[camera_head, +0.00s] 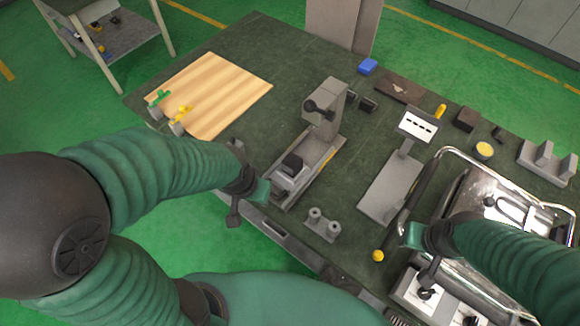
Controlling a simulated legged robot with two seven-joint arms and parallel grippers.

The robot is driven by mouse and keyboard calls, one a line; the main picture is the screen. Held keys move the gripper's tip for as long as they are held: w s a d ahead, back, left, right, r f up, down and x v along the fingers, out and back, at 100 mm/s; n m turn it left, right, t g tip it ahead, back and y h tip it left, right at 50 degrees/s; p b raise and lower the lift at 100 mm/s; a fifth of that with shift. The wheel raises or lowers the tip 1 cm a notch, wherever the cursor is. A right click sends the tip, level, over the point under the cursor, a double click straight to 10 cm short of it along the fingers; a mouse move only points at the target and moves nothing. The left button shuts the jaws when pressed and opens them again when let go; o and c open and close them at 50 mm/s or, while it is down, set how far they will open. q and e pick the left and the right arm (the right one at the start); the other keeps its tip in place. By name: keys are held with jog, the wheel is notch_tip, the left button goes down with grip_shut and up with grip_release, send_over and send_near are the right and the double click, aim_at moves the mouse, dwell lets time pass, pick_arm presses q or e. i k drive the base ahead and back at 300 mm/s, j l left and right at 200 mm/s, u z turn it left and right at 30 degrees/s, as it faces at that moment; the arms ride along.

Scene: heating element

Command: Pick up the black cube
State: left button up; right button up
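A small black cube (292,163) sits on the grey block at the near end of a metal stand on the green-topped table. My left gripper (247,201) is at the table's near edge, to the left of and slightly nearer than this cube, apart from it. Nothing shows held in it, but its finger gap is not clear. A second dark block (466,118) lies at the right back of the table. My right gripper (421,254) hangs beside the metal-framed tray at the right, far from the black cube. Its finger gap is not clear either.
The metal stand (326,128) rises just behind the black cube. A small grey two-post bracket (321,224) is to its right front. A wooden board (225,92) lies at the left back. A display stand (388,190) and a metal-framed tray (470,195) fill the right side.

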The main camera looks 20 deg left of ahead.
aim_at(292, 164)
jog(key=i+j, duration=0.15)
jog(key=j, duration=0.3)
jog(key=i+j+z, duration=0.1)
jog(key=j, duration=0.35)
jog(key=i+j, duration=0.15)
jog(key=j, duration=0.35)
jog(key=i+j, duration=0.1)
jog(key=j, duration=0.35)
jog(key=i+j+z, duration=0.1)
jog(key=j, duration=0.35)
